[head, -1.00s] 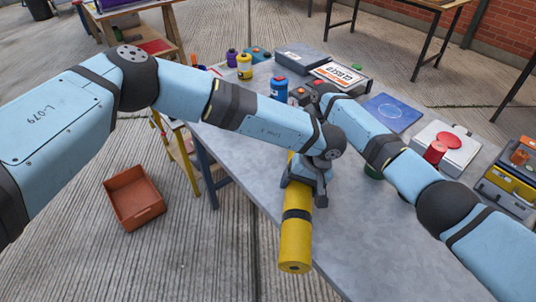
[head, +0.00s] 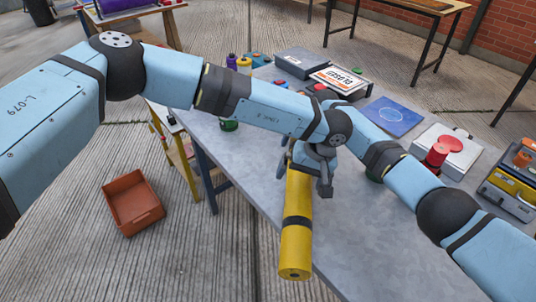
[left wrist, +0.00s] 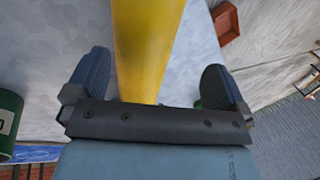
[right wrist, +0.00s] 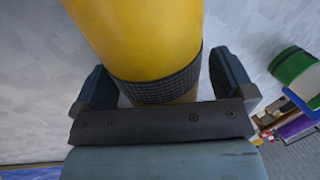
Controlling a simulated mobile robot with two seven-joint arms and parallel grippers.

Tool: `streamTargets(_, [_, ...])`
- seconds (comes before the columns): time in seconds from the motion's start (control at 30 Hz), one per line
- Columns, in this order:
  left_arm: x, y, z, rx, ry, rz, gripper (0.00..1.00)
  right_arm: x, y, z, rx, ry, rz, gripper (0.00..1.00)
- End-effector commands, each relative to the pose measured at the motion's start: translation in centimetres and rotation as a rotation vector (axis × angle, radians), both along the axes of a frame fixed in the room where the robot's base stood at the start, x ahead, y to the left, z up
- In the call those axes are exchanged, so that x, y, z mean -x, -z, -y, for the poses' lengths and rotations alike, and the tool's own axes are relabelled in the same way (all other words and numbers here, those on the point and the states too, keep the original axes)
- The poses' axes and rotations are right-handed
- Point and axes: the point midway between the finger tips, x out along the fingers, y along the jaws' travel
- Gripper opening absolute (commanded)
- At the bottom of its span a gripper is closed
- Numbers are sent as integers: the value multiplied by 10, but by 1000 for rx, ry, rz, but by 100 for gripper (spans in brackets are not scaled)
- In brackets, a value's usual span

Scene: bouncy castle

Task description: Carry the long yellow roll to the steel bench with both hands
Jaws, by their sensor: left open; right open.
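The long yellow roll (head: 297,240) with dark bands lies on the grey steel bench (head: 370,245), its near end jutting past the bench's edge. My left gripper (head: 305,175) is open just above the roll's middle. In the left wrist view the roll (left wrist: 147,40) runs between the spread fingers, with gaps beside it. My right gripper (right wrist: 163,85) is open; in its wrist view the roll (right wrist: 140,35) and a dark band pass between its fingers, with no clear grip. In the head view my left arm hides the right gripper and the roll's far part.
An orange-brown crate (head: 133,202) sits on the floor at left. The bench's front is clear.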

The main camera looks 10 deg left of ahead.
Motion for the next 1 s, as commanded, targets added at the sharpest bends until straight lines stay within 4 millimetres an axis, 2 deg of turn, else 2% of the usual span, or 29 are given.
streamTargets(0.1, [0, -21, 0, 0, 1, 2, 100, 0, 0, 0, 0, 0, 0, 100])
streamTargets(0.2, [0, -33, 0, 2, 0, 0, 100, 0, 0, 0, 0, 0, 0, 100])
streamTargets(0.37, [0, -42, 0, 0, 0, 0, 100, 0, -4, 1, -1, 0, 1, 100])
streamTargets(0.47, [0, -43, 0, 0, 0, 0, 100, -1, -16, 5, -1, 0, 2, 100])
streamTargets(0.8, [0, -42, 0, 0, 0, 0, 100, -2, -83, 27, -1, 0, 4, 100])
streamTargets(1.0, [0, -42, 0, 0, 0, 0, 100, -2, -108, 35, -1, 1, 2, 100])
